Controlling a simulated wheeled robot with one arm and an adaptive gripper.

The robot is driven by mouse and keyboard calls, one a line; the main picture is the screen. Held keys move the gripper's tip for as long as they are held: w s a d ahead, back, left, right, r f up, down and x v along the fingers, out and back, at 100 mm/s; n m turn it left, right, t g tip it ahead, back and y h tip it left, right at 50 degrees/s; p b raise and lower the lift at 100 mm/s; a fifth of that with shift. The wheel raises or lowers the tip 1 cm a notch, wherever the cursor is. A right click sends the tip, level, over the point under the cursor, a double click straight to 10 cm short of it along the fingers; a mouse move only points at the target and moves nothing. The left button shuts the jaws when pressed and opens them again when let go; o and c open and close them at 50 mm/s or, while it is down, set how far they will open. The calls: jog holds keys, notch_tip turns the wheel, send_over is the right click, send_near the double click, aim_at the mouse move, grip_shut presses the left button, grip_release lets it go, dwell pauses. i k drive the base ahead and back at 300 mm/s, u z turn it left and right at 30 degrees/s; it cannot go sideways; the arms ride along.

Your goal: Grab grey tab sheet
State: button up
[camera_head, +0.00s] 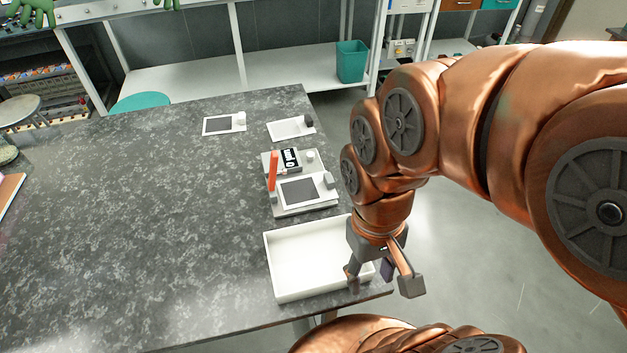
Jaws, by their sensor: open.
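Three small sheets with tabs lie on the table. A sheet with a dark rectangle and a grey tab (299,192) rests on a light grey fixture. A plain white sheet with a dark grey tab (287,129) lies behind the fixture. Another sheet with a dark rectangle and a pale tab (222,125) lies to the back left. My gripper (382,281) is open, with its fingers pointing down at the right end of a white tray (285,297). No object shows between the fingers. It is apart from all three sheets, in front and to the right of them.
The light grey fixture (322,204) carries an orange upright piece (273,171) and a small black display (290,158).

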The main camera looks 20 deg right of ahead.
aim_at(311, 189)
jog(key=k, duration=0.5)
jog(key=u, duration=3.45)
jog(key=k, duration=2.1)
jog(key=z, duration=1.05)
